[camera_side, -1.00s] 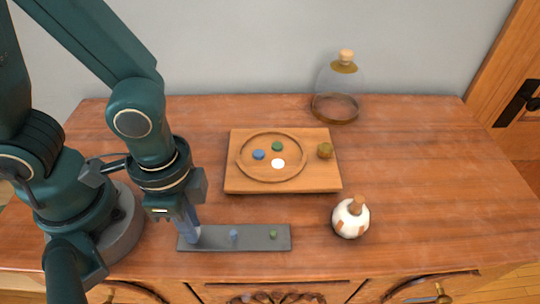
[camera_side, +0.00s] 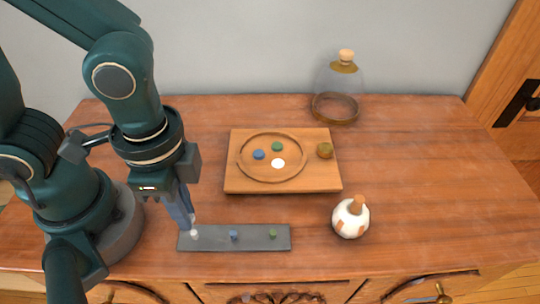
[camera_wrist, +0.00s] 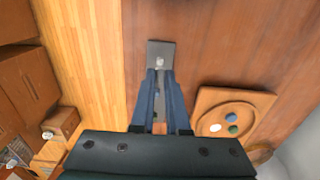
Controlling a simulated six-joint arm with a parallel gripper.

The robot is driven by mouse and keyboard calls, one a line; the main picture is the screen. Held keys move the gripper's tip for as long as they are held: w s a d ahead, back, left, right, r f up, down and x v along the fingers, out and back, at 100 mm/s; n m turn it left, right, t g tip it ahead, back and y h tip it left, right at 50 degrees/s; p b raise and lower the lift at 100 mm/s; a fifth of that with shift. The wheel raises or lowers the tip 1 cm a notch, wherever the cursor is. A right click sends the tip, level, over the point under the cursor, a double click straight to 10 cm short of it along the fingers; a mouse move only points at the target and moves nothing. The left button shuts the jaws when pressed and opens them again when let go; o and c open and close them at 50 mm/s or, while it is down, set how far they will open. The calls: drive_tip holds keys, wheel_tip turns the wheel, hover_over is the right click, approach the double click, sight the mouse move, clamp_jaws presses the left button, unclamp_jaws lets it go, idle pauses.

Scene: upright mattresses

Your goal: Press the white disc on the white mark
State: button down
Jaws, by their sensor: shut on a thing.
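The small white disc (camera_side: 195,234) is at the tips of my gripper (camera_side: 191,226), at the left end of the grey strip (camera_side: 255,245). In the wrist view the white disc (camera_wrist: 160,62) shows at the fingertips of my gripper (camera_wrist: 159,74), which is shut on it. Whether it still touches the strip is hard to tell. The white mark (camera_side: 278,163) lies in the round recess of the wooden board (camera_side: 238,185), behind and right of the gripper. It also shows in the wrist view (camera_wrist: 215,128).
A blue piece (camera_side: 234,235) and a green piece (camera_side: 273,235) stand on the strip. Blue (camera_side: 258,155) and green (camera_side: 277,146) marks share the recess. A white vase (camera_side: 350,218) and glass bell jar (camera_side: 337,95) stand right.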

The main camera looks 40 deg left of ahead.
drive_tip(key=shift+r, duration=0.4)
drive_tip(key=shift+s, duration=0.1)
drive_tip(key=w+d+r+n, duration=0.1)
drive_tip(key=w+d+r, duration=0.1)
drive_tip(key=w, duration=0.1)
drive_tip(key=n, duration=0.5)
hover_over(278, 164)
drive_tip(key=shift+d+f, duration=0.15)
drive_tip(key=shift+w+a+f, duration=0.1)
drive_tip(key=shift+a+f, duration=0.1)
drive_tip(key=shift+a, duration=0.05)
drive_tip(key=shift+f, duration=2.4)
